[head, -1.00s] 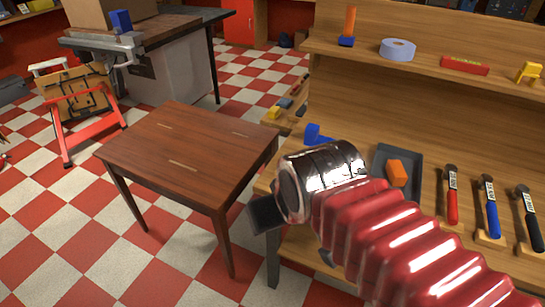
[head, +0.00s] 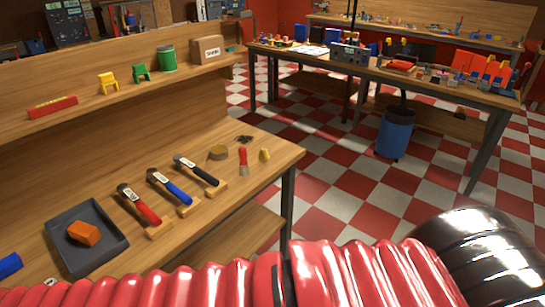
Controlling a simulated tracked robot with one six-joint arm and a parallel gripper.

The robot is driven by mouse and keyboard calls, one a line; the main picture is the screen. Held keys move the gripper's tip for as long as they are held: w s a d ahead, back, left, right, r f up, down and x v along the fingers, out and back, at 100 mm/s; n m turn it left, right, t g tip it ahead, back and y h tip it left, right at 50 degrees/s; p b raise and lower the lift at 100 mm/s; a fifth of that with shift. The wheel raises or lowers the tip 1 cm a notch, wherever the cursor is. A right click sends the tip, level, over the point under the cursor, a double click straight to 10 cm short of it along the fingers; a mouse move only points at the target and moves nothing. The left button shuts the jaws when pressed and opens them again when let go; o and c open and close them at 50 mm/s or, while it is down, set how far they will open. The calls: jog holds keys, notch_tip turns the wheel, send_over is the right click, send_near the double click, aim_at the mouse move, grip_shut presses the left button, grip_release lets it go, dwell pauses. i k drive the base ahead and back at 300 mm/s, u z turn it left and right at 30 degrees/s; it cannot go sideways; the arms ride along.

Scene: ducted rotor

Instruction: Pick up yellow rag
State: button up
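I cannot make out a yellow rag in the head view. A small yellow piece (head: 265,155) stands near the right end of the wooden workbench (head: 250,185), but it does not look like cloth. My arm, in a red ribbed sleeve, runs along the bottom of the view and ends in a shiny black part at the lower right. My gripper's fingers are out of the picture, so what they hold cannot be seen.
A grey tray (head: 92,262) holds an orange block (head: 84,233). Checkered floor lies open between.

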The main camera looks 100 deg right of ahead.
aim_at(263, 155)
jog(key=z, duration=4)
